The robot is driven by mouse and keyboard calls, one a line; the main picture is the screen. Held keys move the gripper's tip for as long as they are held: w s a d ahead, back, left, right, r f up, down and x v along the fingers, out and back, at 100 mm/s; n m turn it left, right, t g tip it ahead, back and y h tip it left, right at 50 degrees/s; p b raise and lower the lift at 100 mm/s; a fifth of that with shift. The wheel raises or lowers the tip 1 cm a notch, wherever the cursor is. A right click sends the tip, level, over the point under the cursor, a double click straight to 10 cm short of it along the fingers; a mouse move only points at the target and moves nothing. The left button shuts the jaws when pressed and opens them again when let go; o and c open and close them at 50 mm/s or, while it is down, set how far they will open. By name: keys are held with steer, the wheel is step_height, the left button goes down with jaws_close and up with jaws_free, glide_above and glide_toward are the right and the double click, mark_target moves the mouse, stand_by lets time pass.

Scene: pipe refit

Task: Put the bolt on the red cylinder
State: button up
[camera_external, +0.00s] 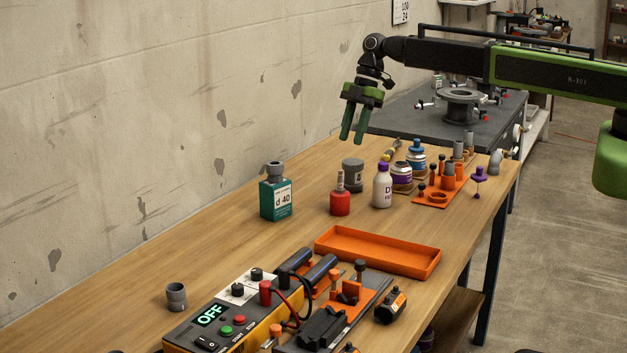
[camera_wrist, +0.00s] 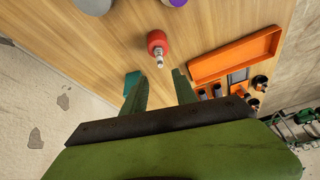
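The red cylinder (camera_external: 340,205) stands upright on the wooden bench, with a slim pale grey piece (camera_external: 340,181) upright on its top. I cannot tell whether that piece is the bolt or a nozzle. In the wrist view the red cylinder (camera_wrist: 156,40) lies just beyond my fingertips, its grey tip pointing toward me. Several dark-headed, bolt-like pieces (camera_external: 433,172) stand at the orange holder (camera_external: 432,199) on the right. My gripper (camera_external: 352,140) is open and empty, pointing down above the bench behind the red cylinder. It also shows in the wrist view (camera_wrist: 156,78).
A teal box (camera_external: 274,200) with a grey fitting on top stands left of the red cylinder. A grey can (camera_external: 352,174) and a white bottle (camera_external: 382,187) stand close by. An empty orange tray (camera_external: 378,251) and a yellow power unit (camera_external: 222,325) are in front. Bench at left is mostly clear.

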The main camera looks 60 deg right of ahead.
steer(key=s+d+f+m+h, duration=0.1)
steer(key=s+m+h, duration=0.1)
steer(key=s+m, duration=0.5)
steer(key=s+d+m+g+h, duration=0.1)
steer(key=s+d+m+h, duration=0.1)
steer(key=s+m, duration=0.6)
steer(key=s, duration=0.6)
steer(key=shift+s+d+f, duration=0.2)
steer(key=shift+d+f, duration=0.1)
steer(key=shift+f, duration=0.05)
